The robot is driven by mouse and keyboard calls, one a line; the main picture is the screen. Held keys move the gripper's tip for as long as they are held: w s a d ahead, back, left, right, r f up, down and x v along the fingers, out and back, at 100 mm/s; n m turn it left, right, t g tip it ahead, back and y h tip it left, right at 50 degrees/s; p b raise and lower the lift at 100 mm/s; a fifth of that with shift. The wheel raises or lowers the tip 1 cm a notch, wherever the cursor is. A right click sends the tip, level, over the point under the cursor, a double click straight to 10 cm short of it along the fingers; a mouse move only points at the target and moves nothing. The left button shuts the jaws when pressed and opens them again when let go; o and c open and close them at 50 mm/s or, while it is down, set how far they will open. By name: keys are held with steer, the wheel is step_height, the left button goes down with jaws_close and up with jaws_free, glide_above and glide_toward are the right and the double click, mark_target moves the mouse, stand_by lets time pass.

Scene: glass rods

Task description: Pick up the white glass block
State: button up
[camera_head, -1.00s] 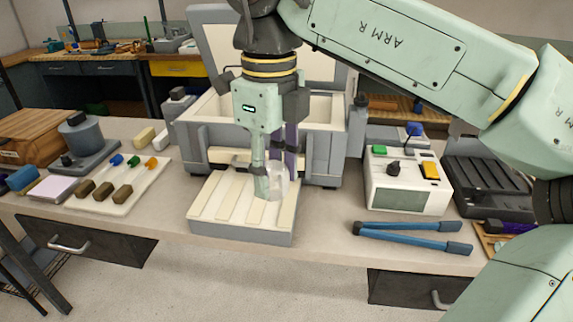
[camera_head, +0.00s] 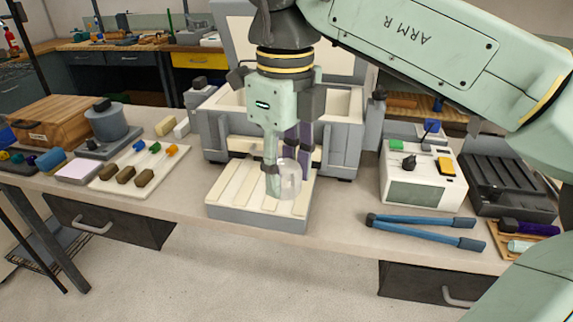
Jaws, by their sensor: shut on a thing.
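The white glass block (camera_head: 290,180) is a pale, translucent piece in the middle of the camera_head view. My gripper (camera_head: 285,178) points down and is shut on it, with a green finger on the left and a dark finger behind. The block is over the slatted cream tray (camera_head: 232,196) with a grey base. I cannot tell whether its lower end touches the slats. The fingers hide part of the block.
A grey open-lidded box (camera_head: 214,133) stands right behind the tray. Blue-handled tongs (camera_head: 420,222) and a white instrument box (camera_head: 421,187) are at the right. A white board (camera_head: 108,182) with small coloured pieces lies at the left.

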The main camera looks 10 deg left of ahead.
steer(key=s+a, duration=0.1)
steer(key=s, duration=1.4)
steer(key=shift+s+a+b, duration=0.2)
steer(key=shift+a+b, duration=0.1)
steer(key=shift+b, duration=0.05)
